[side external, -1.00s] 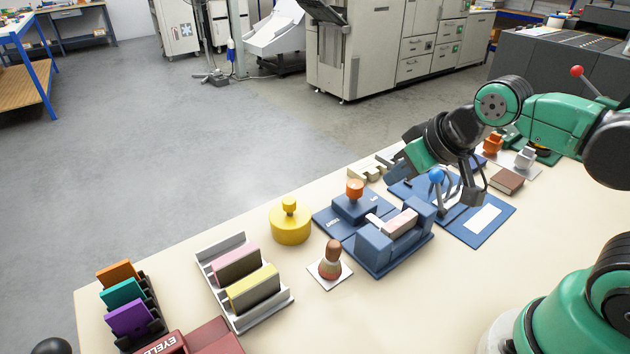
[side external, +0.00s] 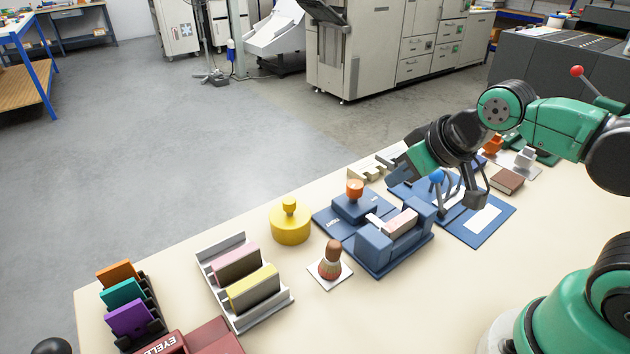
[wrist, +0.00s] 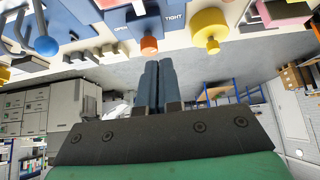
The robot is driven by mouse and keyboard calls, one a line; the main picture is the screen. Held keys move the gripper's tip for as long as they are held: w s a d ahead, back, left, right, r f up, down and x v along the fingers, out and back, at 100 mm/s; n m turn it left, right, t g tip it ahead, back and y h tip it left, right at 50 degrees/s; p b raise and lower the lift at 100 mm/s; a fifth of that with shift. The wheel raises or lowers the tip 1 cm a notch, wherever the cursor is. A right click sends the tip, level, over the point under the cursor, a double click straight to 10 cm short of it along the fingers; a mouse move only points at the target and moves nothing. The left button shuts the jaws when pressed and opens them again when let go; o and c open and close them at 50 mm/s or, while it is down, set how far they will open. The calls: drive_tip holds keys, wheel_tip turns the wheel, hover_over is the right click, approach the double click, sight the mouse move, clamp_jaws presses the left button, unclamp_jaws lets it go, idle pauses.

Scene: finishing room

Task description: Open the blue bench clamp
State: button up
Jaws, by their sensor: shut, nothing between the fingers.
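The blue bench clamp (side external: 374,253) stands mid-table with a pale pink block (side external: 401,223) between its jaws. Behind it, a blue slider with an orange knob (side external: 355,188) sits on a blue plate lettered TIGHT. The wrist view shows the orange knob (wrist: 149,46) between the words OPEN and TIGHT. My gripper (side external: 396,172) is above the table, to the right of the orange knob and apart from it. In the wrist view my gripper's fingers (wrist: 155,85) are together and empty, pointing toward the knob's side. The clamp's jaws are not clear in the wrist view.
A blue ball-topped lever (side external: 436,176) stands on another blue plate (side external: 503,211), close under my wrist. A yellow knobbed weight (side external: 290,225) and a brown-handled stamp (side external: 331,259) are left of the clamp. A grey rack (side external: 286,300) holds blocks.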

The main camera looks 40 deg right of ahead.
drive_tip(key=o, duration=0.7)
drive_tip(key=shift+w+r+m, duration=0.2)
drive_tip(key=shift+w+m, duration=0.05)
drive_tip(key=shift+m, duration=0.25)
drive_tip(key=o, duration=0.3)
drive_tip(key=m, duration=0.1)
drive_tip(key=w+m+g, duration=0.1)
drive_tip(key=m, duration=0.1)
drive_tip(key=w+m, duration=0.1)
drive_tip(key=shift+w+d+r+m+g, duration=0.1)
drive_tip(key=shift+d+r+m+g, duration=0.2)
drive_tip(key=shift+r+g, duration=0.1)
drive_tip(key=m+g, duration=0.5)
drive_tip(key=m, duration=1.1)
hover_over(355, 184)
drive_tip(key=f, duration=0.3)
drive_tip(key=shift+s+f, duration=0.25)
drive_tip(key=shift+f, duration=0.1)
drive_tip(key=shift+w+f+m, duration=0.25)
drive_tip(key=shift+f+m, duration=0.25)
drive_tip(key=shift+m, duration=0.1)
drive_tip(key=shift+f, duration=2.65)
